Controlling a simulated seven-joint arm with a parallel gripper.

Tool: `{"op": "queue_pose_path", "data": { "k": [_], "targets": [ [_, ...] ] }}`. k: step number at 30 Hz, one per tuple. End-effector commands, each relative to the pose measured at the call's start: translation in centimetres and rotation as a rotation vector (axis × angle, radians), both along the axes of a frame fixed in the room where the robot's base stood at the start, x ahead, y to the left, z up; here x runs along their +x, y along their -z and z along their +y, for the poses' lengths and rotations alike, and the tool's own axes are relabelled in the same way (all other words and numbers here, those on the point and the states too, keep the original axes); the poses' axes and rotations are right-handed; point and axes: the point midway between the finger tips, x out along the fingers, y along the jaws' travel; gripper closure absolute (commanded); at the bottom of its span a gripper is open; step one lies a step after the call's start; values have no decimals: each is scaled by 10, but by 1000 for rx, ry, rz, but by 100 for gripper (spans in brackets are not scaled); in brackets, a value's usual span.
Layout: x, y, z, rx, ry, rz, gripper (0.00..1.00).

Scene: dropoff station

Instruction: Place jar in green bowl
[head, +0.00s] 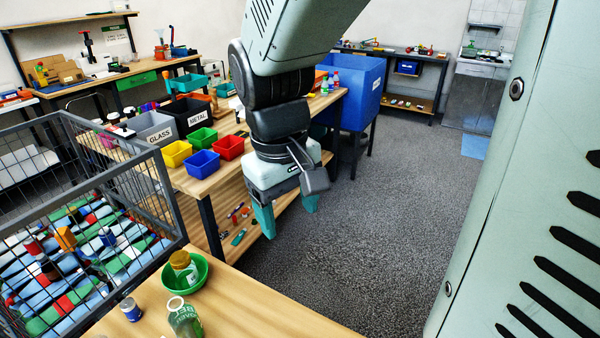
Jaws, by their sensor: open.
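A jar (183,268) with a yellowish lid stands inside the green bowl (203,277) on the near wooden table, leaning slightly. My gripper (286,217) hangs to the right of the bowl and higher up, apart from it. Its two teal fingers are spread and nothing is between them. The lower part of the jar is partly hidden by the bowl's rim.
A greenish bottle (184,318) and a small blue can (130,309) stand near the bowl. A wire cage (180,205) with assorted items is at left. A bench behind holds coloured bins, including a blue one (203,164). Grey floor (350,250) is clear.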

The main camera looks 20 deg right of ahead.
Motion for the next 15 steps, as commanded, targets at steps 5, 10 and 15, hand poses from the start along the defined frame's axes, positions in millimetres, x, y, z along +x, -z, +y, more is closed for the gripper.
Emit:
{"op": "queue_pose_path", "data": {
  "k": [5, 10, 15],
  "targets": [
    [-71, -105, -14, 112, 201, -415, 29],
    [-94, -102, -20, 174, 302, -445, 29],
    [-98, -102, -21, 186, 320, -449, 29]
  ]
}}
